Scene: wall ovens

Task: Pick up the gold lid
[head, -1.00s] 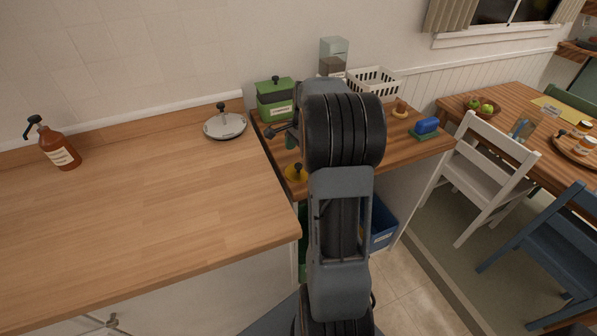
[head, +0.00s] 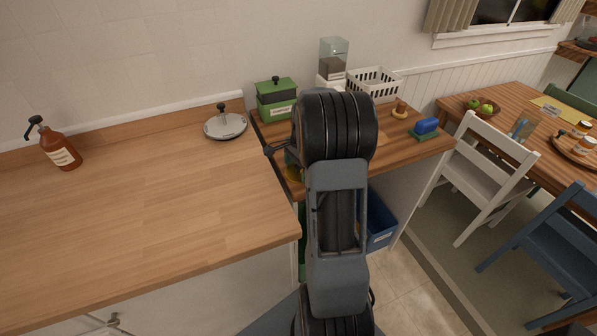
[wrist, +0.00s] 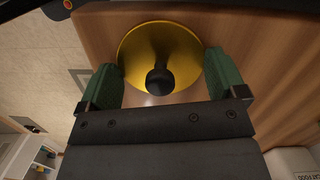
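The gold lid (wrist: 137,48) is a round yellow-gold disc with a black knob (wrist: 160,81) in its middle. In the wrist view it lies at top centre on the wooden counter. My gripper (wrist: 163,64) is open, with one green finger pad on each side of the lid's knob; neither pad is seen pressing on the knob. In the head view only part of the gold lid (head: 294,175) shows near the counter's front left edge. My arm and gripper hide the rest of it.
A silver lid (head: 226,125) lies on the left counter, near a brown bottle (head: 61,150). A green box (head: 277,100), a white basket (head: 374,84) and a blue sponge (head: 427,126) stand around my arm. A blue bin (head: 381,222) is below.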

